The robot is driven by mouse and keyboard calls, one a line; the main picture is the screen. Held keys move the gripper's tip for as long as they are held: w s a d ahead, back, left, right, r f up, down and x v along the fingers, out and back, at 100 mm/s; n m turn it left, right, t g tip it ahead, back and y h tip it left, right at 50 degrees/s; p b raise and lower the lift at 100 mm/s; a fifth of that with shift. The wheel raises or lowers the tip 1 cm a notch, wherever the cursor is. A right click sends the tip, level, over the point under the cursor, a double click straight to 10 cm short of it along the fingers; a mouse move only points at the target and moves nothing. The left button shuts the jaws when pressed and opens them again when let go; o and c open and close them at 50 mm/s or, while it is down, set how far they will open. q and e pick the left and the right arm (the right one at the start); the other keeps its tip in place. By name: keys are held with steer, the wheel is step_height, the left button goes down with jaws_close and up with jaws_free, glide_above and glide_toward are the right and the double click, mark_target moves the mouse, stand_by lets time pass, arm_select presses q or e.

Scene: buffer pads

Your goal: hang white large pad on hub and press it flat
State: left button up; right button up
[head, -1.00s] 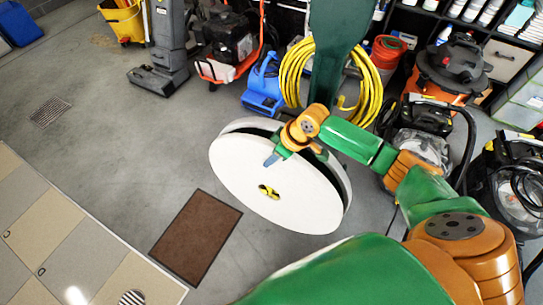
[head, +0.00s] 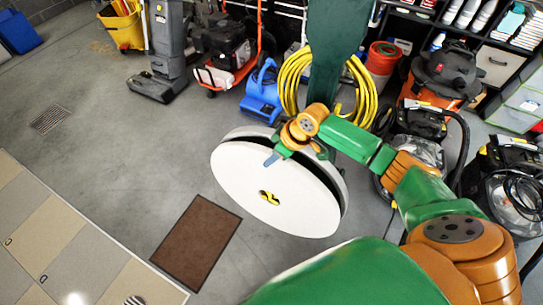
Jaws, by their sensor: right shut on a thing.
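A large round white pad (head: 240,185) faces me near the middle of the head view, tilted, with a small yellow and black hub (head: 269,198) showing at its centre hole. A second pale disc (head: 248,133) shows behind it, with a dark gap between the two. My right gripper (head: 277,156) is at the top edge of the white pad, shut on its rim. Whether the pad touches the disc behind is hidden. My left gripper is not in view.
A brown mat (head: 196,242) lies on the grey floor at lower left, beside a tiled area (head: 60,235). Behind stand a blue blower (head: 263,95), a yellow hose coil (head: 292,82), an orange vacuum (head: 440,75) and shelves.

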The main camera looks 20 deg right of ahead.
steer(key=shift+w+r, duration=0.15)
steer(key=shift+r, duration=0.2)
jaws_close()
steer(key=o, duration=0.7)
jaws_free()
steer(key=o, duration=0.4)
steer(key=shift+c, duration=0.2)
steer(key=shift+s, duration=0.3)
steer(key=v, duration=0.7)
steer(key=shift+s, duration=0.1)
steer(key=shift+d, duration=0.1)
